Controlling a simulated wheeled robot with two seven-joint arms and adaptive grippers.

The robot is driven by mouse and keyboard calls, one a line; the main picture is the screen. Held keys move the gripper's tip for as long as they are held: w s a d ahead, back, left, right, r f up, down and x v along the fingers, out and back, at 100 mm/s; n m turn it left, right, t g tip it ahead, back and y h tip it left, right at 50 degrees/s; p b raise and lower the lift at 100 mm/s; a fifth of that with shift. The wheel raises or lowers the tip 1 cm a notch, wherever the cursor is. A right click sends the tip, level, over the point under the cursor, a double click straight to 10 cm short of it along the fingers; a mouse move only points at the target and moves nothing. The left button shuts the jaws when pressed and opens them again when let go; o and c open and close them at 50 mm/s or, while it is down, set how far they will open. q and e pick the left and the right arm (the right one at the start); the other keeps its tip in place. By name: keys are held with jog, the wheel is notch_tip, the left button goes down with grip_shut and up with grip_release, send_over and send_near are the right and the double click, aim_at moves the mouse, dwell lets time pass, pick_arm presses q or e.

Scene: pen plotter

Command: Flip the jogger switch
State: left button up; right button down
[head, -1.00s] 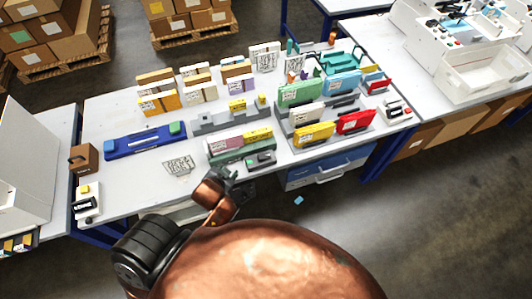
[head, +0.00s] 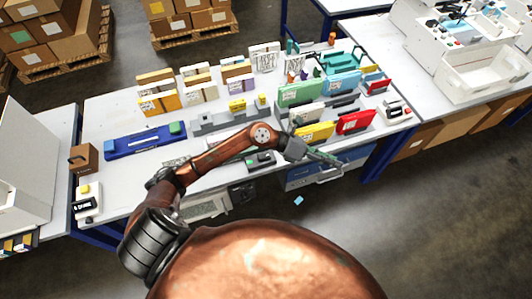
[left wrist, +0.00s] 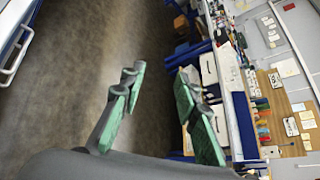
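I cannot tell for certain which device carries the jogger switch. A white control box (head: 88,201) with a yellow button and a dark label stands at the left end of the table. A small dark device with a green part (head: 262,158) sits at the front edge, partly behind my left arm. A white device with a red button (head: 397,108) stands at the right end. My left gripper (head: 326,158) is past the table's front edge, near the blue drawer, touching nothing visible. In the left wrist view its green-padded fingers (left wrist: 160,78) are apart, with only floor between them. My right gripper is not in view.
The white table (head: 110,115) holds several upright coloured folders, trays and a blue bar-shaped device (head: 145,141). A blue drawer (head: 320,174) hangs under the front edge. A large white machine (head: 465,45) stands at right. The floor in front is mostly clear.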

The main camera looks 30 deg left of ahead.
pick_arm(q)
jog(key=a+f+m+g+y, duration=0.3)
jog(key=a+f+y, duration=0.3)
jog(key=a+f, duration=0.3)
jog(key=g+y, duration=0.2)
jog(key=y, duration=0.5)
send_over(266, 155)
notch_tip(266, 155, down, 2)
jog(key=shift+d+f+n, duration=0.1)
jog(key=shift+n, duration=0.2)
notch_tip(266, 155, down, 6)
jog(key=shift+r, duration=0.1)
jog(key=shift+f, duration=0.75)
jog(key=shift+c, duration=0.4)
grip_shut()
